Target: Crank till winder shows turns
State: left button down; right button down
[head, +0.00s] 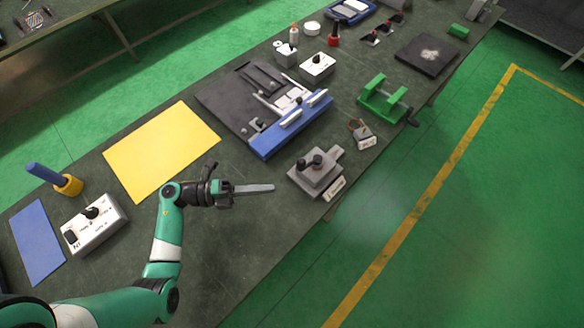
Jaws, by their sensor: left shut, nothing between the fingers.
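A green frame with a bar across it and a dark crank handle on its right end, which looks like the winder (384,101), stands near the right edge of the bench. Any turns reading on it is too small to make out. My left gripper (271,187) is shut and empty above the dark bench top, its long grey fingers pointing right. It is left of and nearer than the green winder, well apart from it. My right gripper is not in view.
A grey block with black knobs (316,176) sits just right of my left fingertips. A blue-edged dark fixture (290,126), yellow sheet (160,148), white control box (94,224) and blue sheet (37,243) lie around. Bare bench shows below my left gripper.

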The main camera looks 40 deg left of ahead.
pick_arm(q)
jog(key=b+x, duration=0.1)
jog(key=x, duration=0.9)
jog(key=a, duration=0.1)
jog(key=w+a+b, duration=0.1)
jog(key=a, duration=0.1)
jog(key=shift+w+a, duration=0.25)
jog(key=shift+a, duration=0.1)
jog(key=shift+f, duration=0.1)
jog(key=shift+a+m+g+h+b, duration=0.3)
jog(key=shift+h+b, duration=0.1)
jog(key=shift+b, duration=0.25)
jog(key=shift+a+m+g+h+b, duration=0.35)
jog(key=shift+m+g+h+b, duration=0.15)
jog(key=shift+g+b, duration=0.15)
